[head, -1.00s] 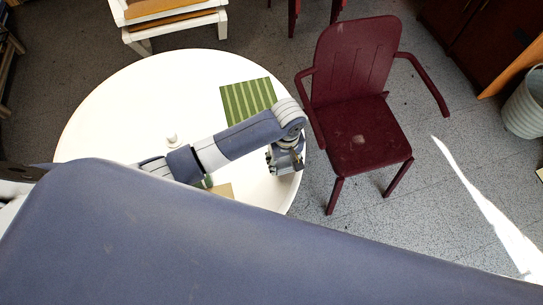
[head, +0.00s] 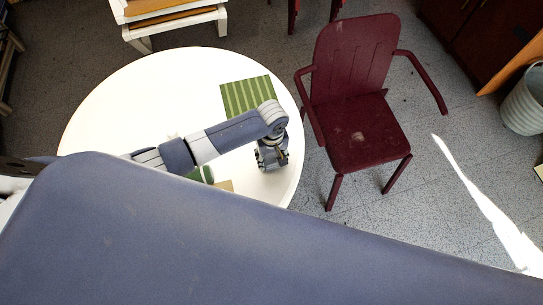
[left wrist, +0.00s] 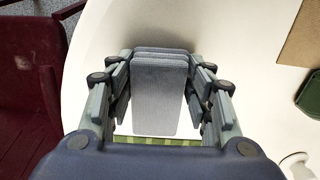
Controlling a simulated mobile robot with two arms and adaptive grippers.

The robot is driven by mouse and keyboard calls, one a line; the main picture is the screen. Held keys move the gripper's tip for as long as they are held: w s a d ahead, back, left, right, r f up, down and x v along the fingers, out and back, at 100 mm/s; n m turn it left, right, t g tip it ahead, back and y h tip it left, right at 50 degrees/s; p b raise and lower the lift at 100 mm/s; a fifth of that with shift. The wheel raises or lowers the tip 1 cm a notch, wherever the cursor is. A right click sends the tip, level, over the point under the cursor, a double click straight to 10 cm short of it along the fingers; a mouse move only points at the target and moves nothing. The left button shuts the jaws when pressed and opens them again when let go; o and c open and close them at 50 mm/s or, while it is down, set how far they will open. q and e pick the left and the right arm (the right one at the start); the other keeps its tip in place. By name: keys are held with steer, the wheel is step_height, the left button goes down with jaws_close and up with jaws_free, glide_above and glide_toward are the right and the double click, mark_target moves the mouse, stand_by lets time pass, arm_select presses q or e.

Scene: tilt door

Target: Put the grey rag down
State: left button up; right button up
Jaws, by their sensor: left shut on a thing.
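My left gripper (head: 271,158) is over the right edge area of the round white table (head: 120,90), below the green striped mat (head: 240,104). In the left wrist view, the grey rag (left wrist: 160,98), a flat folded pad, sits between the fingers of the left gripper (left wrist: 163,112), which is shut on it. The white table top lies beneath it, and a strip of the striped mat shows just below the rag. In the head view the rag is mostly hidden by the gripper. My right gripper is not in view.
A dark red armchair (head: 365,130) stands close to the table's right side. A green object (head: 202,174) and a tan piece (head: 224,186) lie on the table near my forearm. The table's far left part is clear. A bin (head: 523,105) stands at far right.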

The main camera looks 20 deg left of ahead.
mark_target(272, 158)
arm_select(q)
steer(key=o, duration=0.9)
steer(key=shift+f, duration=0.1)
steer(key=shift+o, duration=0.2)
step_height(272, 158, up, 12)
steer(key=shift+d, duration=0.1)
